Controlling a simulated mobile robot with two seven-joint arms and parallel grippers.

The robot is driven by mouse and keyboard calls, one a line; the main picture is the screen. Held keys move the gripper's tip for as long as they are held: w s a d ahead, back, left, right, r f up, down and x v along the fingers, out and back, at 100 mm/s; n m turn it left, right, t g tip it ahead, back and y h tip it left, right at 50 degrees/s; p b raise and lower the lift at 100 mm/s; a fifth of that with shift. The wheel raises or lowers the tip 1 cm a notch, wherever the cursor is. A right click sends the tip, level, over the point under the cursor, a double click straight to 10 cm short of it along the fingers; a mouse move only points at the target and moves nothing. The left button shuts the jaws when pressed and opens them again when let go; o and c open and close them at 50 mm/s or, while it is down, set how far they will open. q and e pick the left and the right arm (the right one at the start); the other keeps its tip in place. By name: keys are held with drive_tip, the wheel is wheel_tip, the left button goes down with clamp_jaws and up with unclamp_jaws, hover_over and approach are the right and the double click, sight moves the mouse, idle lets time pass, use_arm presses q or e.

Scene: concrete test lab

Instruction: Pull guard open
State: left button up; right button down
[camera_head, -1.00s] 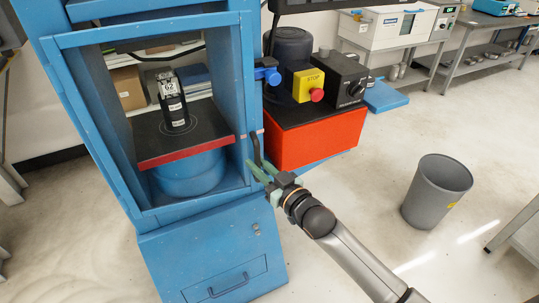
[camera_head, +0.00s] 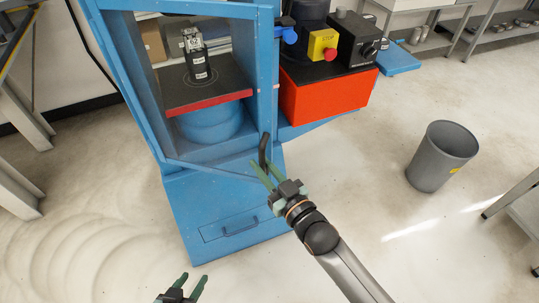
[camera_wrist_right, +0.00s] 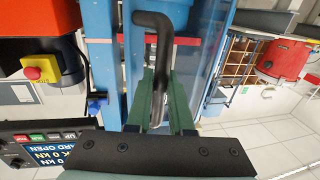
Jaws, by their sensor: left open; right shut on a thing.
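The guard (camera_head: 267,90) is a blue framed door on the front of the blue testing machine (camera_head: 185,210). Its right edge stands slightly away from the machine. The guard's black bent handle (camera_head: 264,150) is on that right edge and also shows in the right wrist view (camera_wrist_right: 160,35). My right gripper (camera_head: 262,172) is shut on the handle, its green fingers either side of the lower bar. My left gripper (camera_head: 190,283) is open and empty at the bottom edge, apart from the machine.
A display (camera_wrist_right: 50,155) in the right wrist view reads partly "ARD OPEN". A grey bin (camera_head: 440,157) stands on the floor to the right. Floor in front is clear.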

drive_tip(key=shift+s+a, duration=0.15)
drive_tip(key=shift+a, duration=0.05)
drive_tip(key=c, duration=0.8)
unclamp_jaws()
drive_tip(key=v, duration=1.2)
drive_tip(key=shift+s+d, duration=0.15)
drive_tip(key=shift+d, duration=0.05)
drive_tip(key=shift+c, duration=0.3)
